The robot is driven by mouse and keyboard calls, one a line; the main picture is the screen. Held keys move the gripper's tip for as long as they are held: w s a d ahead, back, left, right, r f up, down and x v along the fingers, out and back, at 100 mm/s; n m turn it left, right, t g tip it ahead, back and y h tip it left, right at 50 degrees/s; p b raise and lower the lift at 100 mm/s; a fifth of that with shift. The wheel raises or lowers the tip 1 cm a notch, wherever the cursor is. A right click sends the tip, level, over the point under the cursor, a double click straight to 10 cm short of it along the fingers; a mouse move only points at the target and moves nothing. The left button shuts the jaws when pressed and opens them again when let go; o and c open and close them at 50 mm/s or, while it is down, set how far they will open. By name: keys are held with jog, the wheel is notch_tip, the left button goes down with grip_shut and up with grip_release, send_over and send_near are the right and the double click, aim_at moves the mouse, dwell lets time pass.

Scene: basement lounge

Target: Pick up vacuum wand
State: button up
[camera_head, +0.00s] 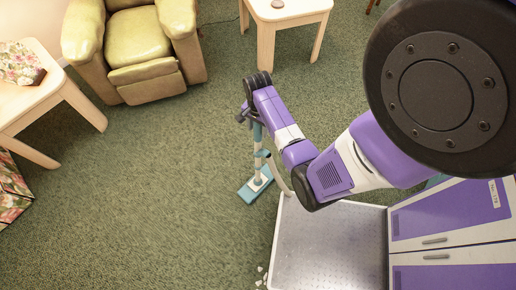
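The vacuum wand (258,142) is a teal and grey upright stick with a flat teal floor head (255,188) resting on the green carpet. It stands near the middle of the head view, just left of my arm. My gripper (243,114) is at the wand's upper end, with its dark fingers pointing down and to the left. The wand's top is partly hidden behind my gripper and wrist. The fingers are too small and dark to tell whether they are open or closed around the wand.
A yellow-green armchair (138,38) stands at the upper left. A small wooden table (286,10) is at the top middle, and another wooden table (48,88) is at the left edge. Floral-patterned furniture (10,190) sits below it. Open carpet lies at the lower left.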

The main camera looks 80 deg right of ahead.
grip_shut()
jog(key=shift+r, duration=0.1)
dwell(1.1)
